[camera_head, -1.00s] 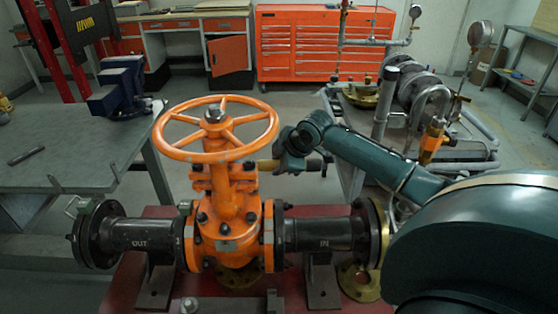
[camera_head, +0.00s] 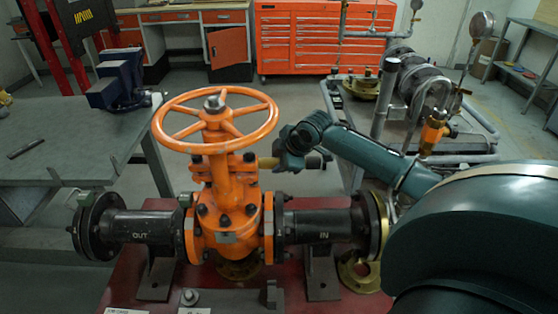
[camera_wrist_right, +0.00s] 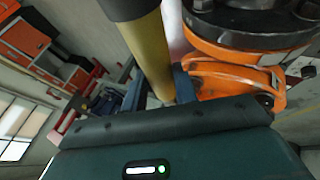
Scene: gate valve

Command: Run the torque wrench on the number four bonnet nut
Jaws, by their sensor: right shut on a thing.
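The orange gate valve (camera_head: 224,200) stands upright with its handwheel (camera_head: 265,128) on top, between black pipe stubs marked OUT and IN. Dark nuts (camera_head: 250,209) show on its bonnet; I cannot tell which is number four. My right gripper (camera_head: 284,160) is at the right of the valve neck, shut on the torque wrench (camera_head: 267,163). The wrench's yellow part points at the bonnet, and its dark end shows on the gripper's other side. In the right wrist view the yellow shaft (camera_wrist_right: 152,55) runs up between the fingers; its working end is hidden. My left gripper is out of view.
The valve sits on a red base (camera_head: 225,285) with a loose bolt-like part (camera_head: 189,297) in front. A grey bench (camera_head: 70,150) with a blue vise (camera_head: 122,80) is at left. A cart (camera_head: 470,150) with pipe fittings is behind my right arm. An orange tool cabinet (camera_head: 322,42) stands at the back.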

